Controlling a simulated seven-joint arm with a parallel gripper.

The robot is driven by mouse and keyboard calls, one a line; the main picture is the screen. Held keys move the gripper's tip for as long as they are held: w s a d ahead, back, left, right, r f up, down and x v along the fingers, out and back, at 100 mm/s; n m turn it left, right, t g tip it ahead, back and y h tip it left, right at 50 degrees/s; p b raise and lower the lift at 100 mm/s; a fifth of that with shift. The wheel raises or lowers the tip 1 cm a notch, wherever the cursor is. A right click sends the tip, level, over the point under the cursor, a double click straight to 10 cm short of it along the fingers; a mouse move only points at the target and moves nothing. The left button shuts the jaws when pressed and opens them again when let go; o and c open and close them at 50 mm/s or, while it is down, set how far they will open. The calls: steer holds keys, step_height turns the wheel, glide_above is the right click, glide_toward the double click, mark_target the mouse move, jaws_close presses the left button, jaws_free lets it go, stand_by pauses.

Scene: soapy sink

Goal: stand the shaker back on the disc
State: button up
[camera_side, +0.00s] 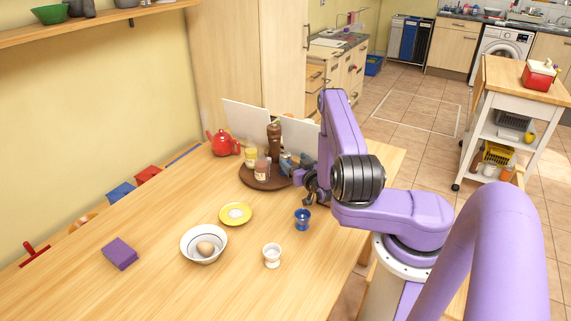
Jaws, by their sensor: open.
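A round dark-brown wooden disc (249,182) lies near the far right of the table. A tall brown mill (273,142), a yellow-labelled jar (250,156) and a small pinkish container with a pale label (262,170) stand upright on or over it. I cannot tell for sure which is the shaker. Blue and grey shapes crowd the disc's right side, partly hidden by my arm. My gripper (310,200) is open just right of the disc, low over the table and behind the blue egg cup (302,220). It is small and dark here, and I see nothing clearly between its fingers.
White upright panels (246,118) and a red teapot (223,143) stand behind the disc. A yellow saucer (235,214), a bowl (187,246) with an egg and a white egg cup (272,256) are in front. A purple block (120,253) lies left. The table's front left is clear.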

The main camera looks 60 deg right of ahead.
mark_target(288, 156)
steer(key=shift+a+x, duration=0.15)
steer(key=shift+x, duration=1.4)
steer(key=shift+a+x, duration=0.15)
steer(key=shift+x, duration=1.4)
steer(key=shift+w, duration=0.15)
steer(key=c, duration=1.2)
steer(key=shift+c, duration=0.2)
steer(key=shift+r, duration=0.1)
